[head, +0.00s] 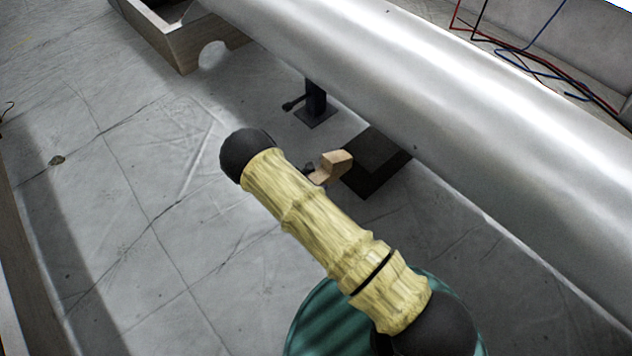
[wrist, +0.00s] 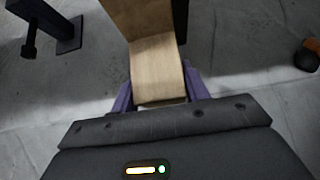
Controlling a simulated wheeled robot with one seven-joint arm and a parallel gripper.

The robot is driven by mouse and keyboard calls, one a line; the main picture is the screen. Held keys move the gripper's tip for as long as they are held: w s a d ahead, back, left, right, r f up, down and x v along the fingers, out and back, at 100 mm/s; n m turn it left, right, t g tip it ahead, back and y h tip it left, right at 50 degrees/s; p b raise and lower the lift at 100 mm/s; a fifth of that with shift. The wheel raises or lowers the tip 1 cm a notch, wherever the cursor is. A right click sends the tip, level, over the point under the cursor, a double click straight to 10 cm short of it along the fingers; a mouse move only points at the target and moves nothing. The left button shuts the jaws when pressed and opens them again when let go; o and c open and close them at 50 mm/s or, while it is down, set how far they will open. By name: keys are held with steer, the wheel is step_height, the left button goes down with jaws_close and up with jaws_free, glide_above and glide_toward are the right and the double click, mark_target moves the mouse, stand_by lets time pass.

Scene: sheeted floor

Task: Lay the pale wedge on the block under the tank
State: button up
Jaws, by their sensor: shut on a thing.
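The pale wedge (head: 332,165) is a light wooden piece, held out past the end of my arm in the head view. It fills the upper middle of the wrist view (wrist: 155,62). My gripper (wrist: 158,92) is shut on it, with purple fingers on both sides of its near end. In the head view my arm hides most of the gripper. The dark block (head: 378,165) lies on the floor at the near side of the silver tank (head: 420,90), partly beneath it. The wedge overlaps the block's left edge in the head view; its height above it is unclear.
A dark support post with a foot plate (head: 316,112) stands under the tank, left of the block; it also shows in the wrist view (wrist: 50,30). A wooden cradle (head: 185,48) is at the back left. Red and blue cables (head: 545,65) lie behind the tank. The left floor is mostly clear.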

steer(key=shift+w+d+f+b, duration=0.3)
steer(key=shift+w+d+b, duration=0.15)
steer(key=shift+w+d, duration=0.1)
steer(key=shift+w+d+f+b, duration=0.3)
steer(key=shift+w+d+b, duration=0.25)
steer(key=shift+w+d, duration=0.35)
steer(key=shift+w+d+f+b, duration=0.35)
steer(key=shift+w+d+b, duration=0.2)
steer(key=shift+w+d, duration=0.3)
steer(key=shift+w+d+f+b, duration=0.3)
steer(key=shift+w+d+b, duration=0.25)
steer(key=shift+w+d, duration=0.3)
steer(key=shift+w+d+b, duration=0.95)
steer(key=shift+w+d, duration=2.85)
steer(key=shift+w, duration=0.2)
steer(key=o, duration=1.1)
steer(key=shift+s+a, duration=0.1)
